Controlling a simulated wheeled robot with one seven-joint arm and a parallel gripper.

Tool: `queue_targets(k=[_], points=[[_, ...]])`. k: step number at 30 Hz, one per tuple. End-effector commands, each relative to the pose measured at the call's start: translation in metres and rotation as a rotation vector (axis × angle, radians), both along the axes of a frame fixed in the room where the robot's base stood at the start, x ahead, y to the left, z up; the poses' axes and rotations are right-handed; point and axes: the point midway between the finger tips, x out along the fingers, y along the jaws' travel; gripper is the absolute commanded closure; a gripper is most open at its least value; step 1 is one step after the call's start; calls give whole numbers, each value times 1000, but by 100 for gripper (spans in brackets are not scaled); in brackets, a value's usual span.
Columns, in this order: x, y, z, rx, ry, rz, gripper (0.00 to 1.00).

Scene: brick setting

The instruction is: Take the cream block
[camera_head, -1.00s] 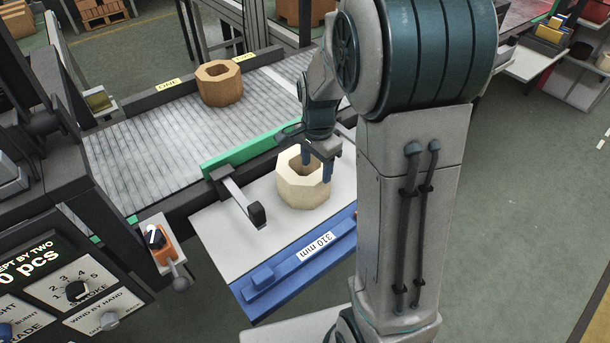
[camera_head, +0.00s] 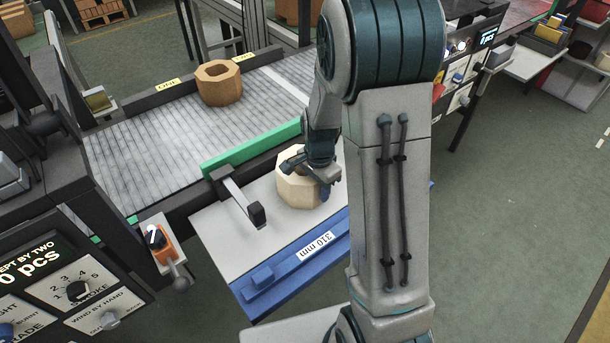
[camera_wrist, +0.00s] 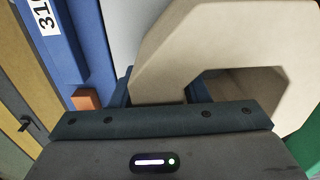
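The cream block (camera_head: 296,193) is an eight-sided ring with a wide central hole. It stands upright on the pale top of a small blue-edged table (camera_head: 235,235). My gripper (camera_head: 322,178) is down at the block's right side in the head view, partly hidden by its own wrist. In the wrist view the cream block (camera_wrist: 205,38) is close up. One finger of my gripper (camera_wrist: 160,93) is outside the block's wall and the other is in the hole. The wall fills the gap between them. Whether the fingers press on it cannot be told.
A brown eight-sided block (camera_head: 220,84) stands on the roller conveyor (camera_head: 150,140) behind. A green strip (camera_head: 250,150) lies between conveyor and table. A dark-ended lever (camera_head: 240,200) stands left of the cream block. A control panel (camera_head: 65,285) is at lower left. Open floor lies right.

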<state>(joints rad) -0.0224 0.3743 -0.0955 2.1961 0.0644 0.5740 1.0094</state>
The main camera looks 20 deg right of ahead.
Motion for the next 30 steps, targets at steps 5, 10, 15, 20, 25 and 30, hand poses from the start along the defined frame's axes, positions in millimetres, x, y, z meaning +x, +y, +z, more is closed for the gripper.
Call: queue_targets(k=[5, 10, 15, 20, 25, 30], points=[[0, 0, 0, 0, -1, 0, 100], [2, 0, 2, -1, -6, 0, 100], [2, 0, 3, -1, -6, 0, 100], [2, 0, 10, 0, -9, 0, 100], [2, 0, 29, 0, -10, 0, 100], [-6, -4, 48, 0, -8, -2, 100]])
